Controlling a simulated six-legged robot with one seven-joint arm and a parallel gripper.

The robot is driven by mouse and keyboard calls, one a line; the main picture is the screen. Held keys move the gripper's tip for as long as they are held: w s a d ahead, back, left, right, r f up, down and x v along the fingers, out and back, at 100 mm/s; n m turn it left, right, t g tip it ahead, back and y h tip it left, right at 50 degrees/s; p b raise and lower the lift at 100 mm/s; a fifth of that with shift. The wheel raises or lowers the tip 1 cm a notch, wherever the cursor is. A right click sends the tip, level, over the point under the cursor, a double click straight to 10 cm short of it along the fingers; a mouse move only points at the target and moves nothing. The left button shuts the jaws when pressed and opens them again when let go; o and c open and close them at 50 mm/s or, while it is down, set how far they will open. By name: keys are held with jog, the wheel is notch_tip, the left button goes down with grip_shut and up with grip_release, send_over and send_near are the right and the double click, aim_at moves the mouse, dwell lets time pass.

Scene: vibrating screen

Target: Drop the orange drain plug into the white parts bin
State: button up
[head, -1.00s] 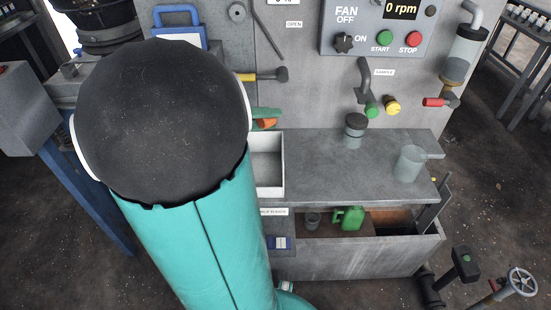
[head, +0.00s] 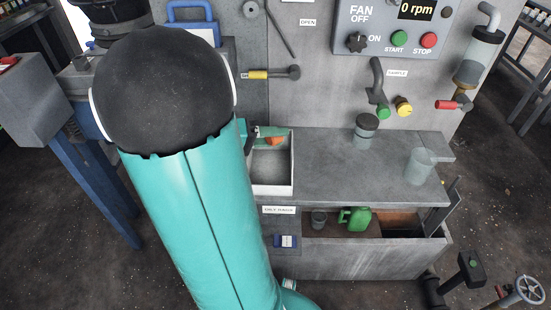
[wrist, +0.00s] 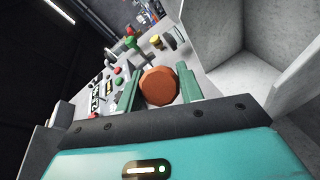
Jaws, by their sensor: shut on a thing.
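The orange drain plug (wrist: 158,87) is between the green fingers of my gripper (wrist: 160,92) in the wrist view, and the gripper is shut on it. In the head view the plug (head: 274,141) shows as a small orange spot at the gripper tip (head: 270,134). The white parts bin (head: 291,178) stands on the grey ledge, with the plug over its back part. The bin's pale inside is visible and looks empty where I can see it. My arm hides the bin's left side. Pale bin walls (wrist: 291,80) also show at right in the wrist view.
A dark-lidded jar (head: 365,132) and a clear beaker (head: 419,167) stand on the ledge (head: 335,160) right of the bin. Below is an open trough with a green jug (head: 355,218). A yellow-handled hammer-like tool (head: 270,73) is on the panel above.

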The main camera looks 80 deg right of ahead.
jog(key=o, duration=1.3)
jog(key=shift+s, duration=0.1)
jog(key=v, duration=1.3)
jog(key=shift+w+a, duration=0.2)
jog(key=shift+w, duration=0.15)
jog(key=shift+r, duration=0.1)
